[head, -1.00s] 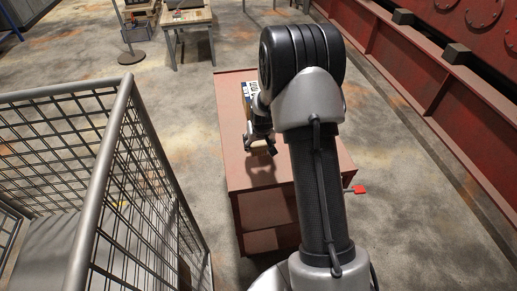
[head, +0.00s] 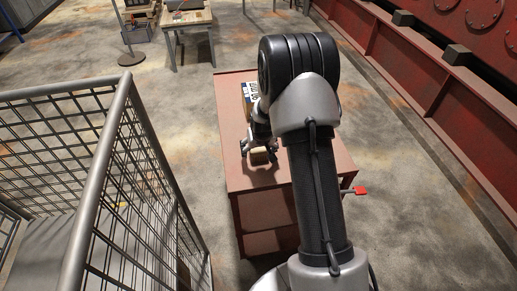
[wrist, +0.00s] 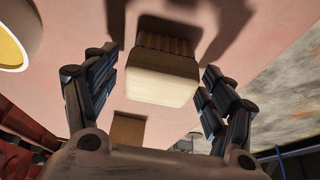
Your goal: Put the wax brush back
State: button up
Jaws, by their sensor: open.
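The wax brush (wrist: 162,73), a pale wooden block with brown bristles on its far side, shows between my fingers in the wrist view. My gripper (wrist: 158,85) is open, with one dark finger to the left of the block and one to the right, and visible gaps on both sides. In the head view my gripper (head: 259,148) is low over the red cart top (head: 237,172). I cannot tell whether the brush touches the cart top.
A box with a blue and white label (head: 249,96) stands farther back on the cart, partly behind my arm. A tan block-like thing (wrist: 128,129) shows beyond the brush. A mesh railing (head: 120,170) is at left, and a red lever (head: 360,190) juts out right.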

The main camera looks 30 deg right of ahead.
jog(key=s+a+r+p, duration=0.1)
jog(key=s+a+r, duration=0.3)
jog(key=r, duration=0.5)
jog(key=s+a+r+n+p, duration=0.1)
jog(key=s+a+r, duration=0.1)
jog(key=s+r, duration=0.5)
jog(key=s+a+r+p, duration=0.1)
jog(key=s+a+r, duration=0.25)
jog(key=r, duration=0.65)
jog(key=s+a+r+n, duration=0.1)
jog(key=s+a+r, duration=0.2)
jog(key=s, duration=0.6)
jog(key=s+a+r+n+y, duration=0.1)
jog(key=s+a+r, duration=0.2)
jog(key=s, duration=0.7)
jog(key=shift+s+a+r, duration=0.15)
jog(key=shift+s+a, duration=0.05)
jog(key=shift+a, duration=0.3)
